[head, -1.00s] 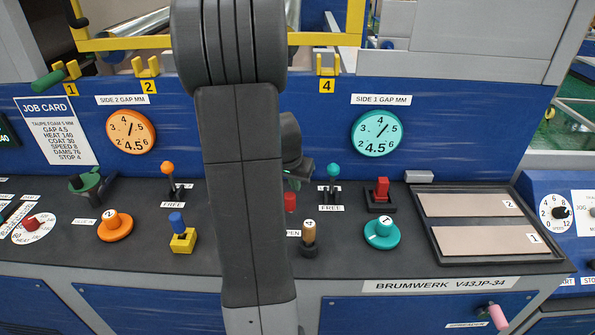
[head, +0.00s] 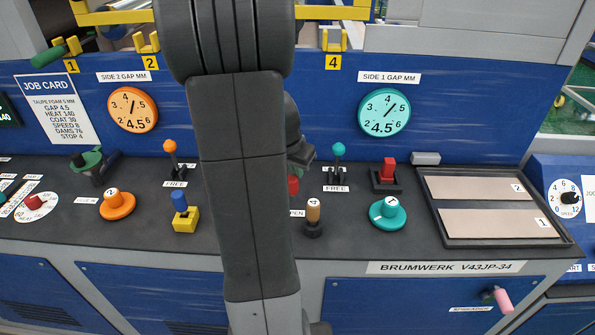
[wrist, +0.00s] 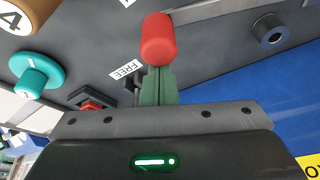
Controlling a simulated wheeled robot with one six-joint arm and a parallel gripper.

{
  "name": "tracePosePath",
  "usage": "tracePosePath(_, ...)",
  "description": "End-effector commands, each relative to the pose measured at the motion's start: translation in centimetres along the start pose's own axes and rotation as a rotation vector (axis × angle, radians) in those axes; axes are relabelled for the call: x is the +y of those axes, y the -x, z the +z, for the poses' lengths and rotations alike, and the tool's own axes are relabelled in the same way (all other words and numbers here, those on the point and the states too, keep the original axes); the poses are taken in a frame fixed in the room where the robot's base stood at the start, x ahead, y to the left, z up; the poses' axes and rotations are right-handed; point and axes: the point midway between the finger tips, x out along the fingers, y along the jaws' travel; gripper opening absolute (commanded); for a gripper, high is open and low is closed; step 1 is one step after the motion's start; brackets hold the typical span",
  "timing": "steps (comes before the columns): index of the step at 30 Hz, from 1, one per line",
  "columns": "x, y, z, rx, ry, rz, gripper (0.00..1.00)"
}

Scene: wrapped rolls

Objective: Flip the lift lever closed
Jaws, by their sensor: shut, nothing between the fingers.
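In the wrist view a lever with a red cylindrical grip (wrist: 158,38) on a grey metal bar (wrist: 205,12) stands just beyond my fingertips. I take it for the lift lever; its name label does not show. My gripper (wrist: 158,78) is shut and empty, its green fingers together right at the near end of the red grip. I cannot tell if they touch. In the head view the red grip (head: 293,185) shows beside my arm, below my gripper (head: 301,154). My arm hides the lever's base and part of a label ending in "PEN" (head: 297,213).
To the right stand a teal-ball lever (head: 338,150) marked FREE, a red switch (head: 388,172), a teal knob (head: 389,211) and a brown-topped knob (head: 313,215). A tray (head: 435,220) lies farther right. The blue panel (head: 450,130) rises behind.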

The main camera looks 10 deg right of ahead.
Motion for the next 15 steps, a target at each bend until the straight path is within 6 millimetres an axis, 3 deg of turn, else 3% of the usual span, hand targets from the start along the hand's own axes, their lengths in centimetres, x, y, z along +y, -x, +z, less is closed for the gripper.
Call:
tracePosePath(2,0.2,-0.4,1.1,0.003,-0.054,0.016,0.00)
tracePosePath(15,0.7,1.7,6.3,0.001,-0.439,0.153,0.00)
